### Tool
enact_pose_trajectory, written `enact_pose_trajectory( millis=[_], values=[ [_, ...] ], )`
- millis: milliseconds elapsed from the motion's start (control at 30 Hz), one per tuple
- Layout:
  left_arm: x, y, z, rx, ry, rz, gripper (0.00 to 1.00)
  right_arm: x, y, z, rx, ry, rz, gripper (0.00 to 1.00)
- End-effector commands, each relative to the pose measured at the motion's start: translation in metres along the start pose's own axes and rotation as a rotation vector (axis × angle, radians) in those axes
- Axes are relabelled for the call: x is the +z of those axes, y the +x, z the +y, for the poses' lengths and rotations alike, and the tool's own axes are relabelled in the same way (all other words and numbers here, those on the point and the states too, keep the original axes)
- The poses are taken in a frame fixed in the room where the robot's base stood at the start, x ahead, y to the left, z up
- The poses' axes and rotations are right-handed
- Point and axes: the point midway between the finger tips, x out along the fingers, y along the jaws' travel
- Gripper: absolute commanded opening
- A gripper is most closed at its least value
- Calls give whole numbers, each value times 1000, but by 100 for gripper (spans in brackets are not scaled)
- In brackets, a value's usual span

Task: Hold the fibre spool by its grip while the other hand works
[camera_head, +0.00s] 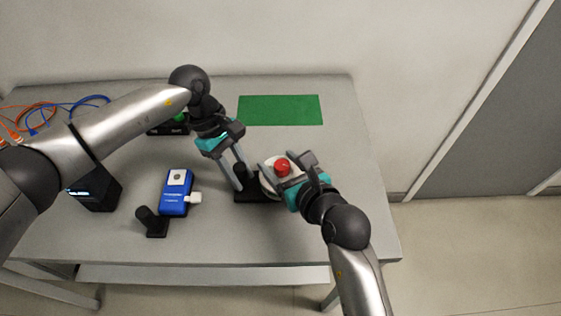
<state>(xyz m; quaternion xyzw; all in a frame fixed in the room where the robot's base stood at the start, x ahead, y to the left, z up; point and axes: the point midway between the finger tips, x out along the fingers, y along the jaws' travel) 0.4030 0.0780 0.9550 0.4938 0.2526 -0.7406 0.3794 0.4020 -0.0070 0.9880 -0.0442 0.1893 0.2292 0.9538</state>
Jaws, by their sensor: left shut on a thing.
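The fibre spool (267,184) is a pale round reel with a red knob (282,167) at its middle. It sits by a black base (246,197) with an upright black grip on the table. My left gripper (240,183) reaches down from the upper left and is shut on that grip; its fingers partly hide it. My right gripper (286,166) comes from the lower right, with its fingers spread on either side of the red knob. I see no clear contact with the knob. The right gripper hides part of the spool.
On the grey table (345,215) stand a blue handheld device (174,196) with a white plug (194,198), a small black stand (153,225) and a black box (98,192). A black unit (168,129), cables (62,110) and a green mat (280,110) are behind.

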Motion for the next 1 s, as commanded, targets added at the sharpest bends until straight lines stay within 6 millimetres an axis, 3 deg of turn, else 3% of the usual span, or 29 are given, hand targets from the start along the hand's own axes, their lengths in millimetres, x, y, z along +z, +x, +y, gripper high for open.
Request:
enact_pose_trajectory(
  millis=[367,1000],
  values=[
    [-1,-1,0,1,-2,1,0,-2,-8,-1,-3,-1,3,69],
    [-1,-1,0,0,-2,2,0,-1,-108,-1,-2,0,3,69]
  ],
)
